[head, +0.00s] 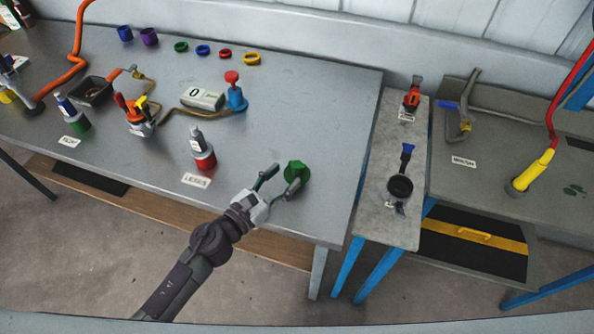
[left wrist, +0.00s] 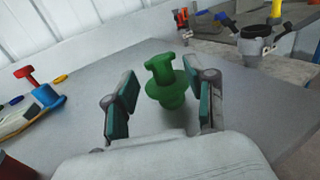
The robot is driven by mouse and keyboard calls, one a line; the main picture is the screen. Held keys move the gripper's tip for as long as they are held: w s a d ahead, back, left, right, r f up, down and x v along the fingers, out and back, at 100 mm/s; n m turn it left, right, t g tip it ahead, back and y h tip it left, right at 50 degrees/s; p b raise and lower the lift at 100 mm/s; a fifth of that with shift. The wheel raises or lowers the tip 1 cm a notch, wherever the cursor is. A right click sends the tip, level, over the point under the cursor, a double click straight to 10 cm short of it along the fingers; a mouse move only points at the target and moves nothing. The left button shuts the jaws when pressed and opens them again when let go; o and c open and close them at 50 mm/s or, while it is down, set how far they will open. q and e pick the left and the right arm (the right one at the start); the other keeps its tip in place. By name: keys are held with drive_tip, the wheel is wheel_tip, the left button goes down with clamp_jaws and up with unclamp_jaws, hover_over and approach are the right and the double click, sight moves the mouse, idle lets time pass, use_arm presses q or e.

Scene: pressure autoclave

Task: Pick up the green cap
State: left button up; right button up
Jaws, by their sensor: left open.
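The green cap (head: 297,173) stands on the grey metal table near its front right corner. In the left wrist view the green cap (left wrist: 166,82) shows a handle-like top above a round flange, between my fingers. My left gripper (head: 279,181) is open, with its fingers pointing at the cap. In the left wrist view the pads of my left gripper (left wrist: 162,103) lie on either side of the cap, with a gap to each side. Whether a pad touches the cap in depth I cannot tell. My right gripper is in neither view.
A red-based bottle (head: 203,152) stands left of the gripper, beside a label. A blue fitting with a red knob (head: 235,92) and a white display box (head: 202,98) stand further back. Coloured rings (head: 203,50) lie at the back. A narrow side table (head: 371,208) stands right.

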sight(293, 170)
use_arm(q)
drive_tip(key=x, duration=0.1)
drive_tip(key=p+x, duration=0.1)
drive_tip(key=x, duration=0.3)
drive_tip(key=shift+w+d+f, duration=0.15)
drive_tip(key=shift+f, duration=0.15)
drive_tip(key=shift+c, duration=1)
clamp_jaws()
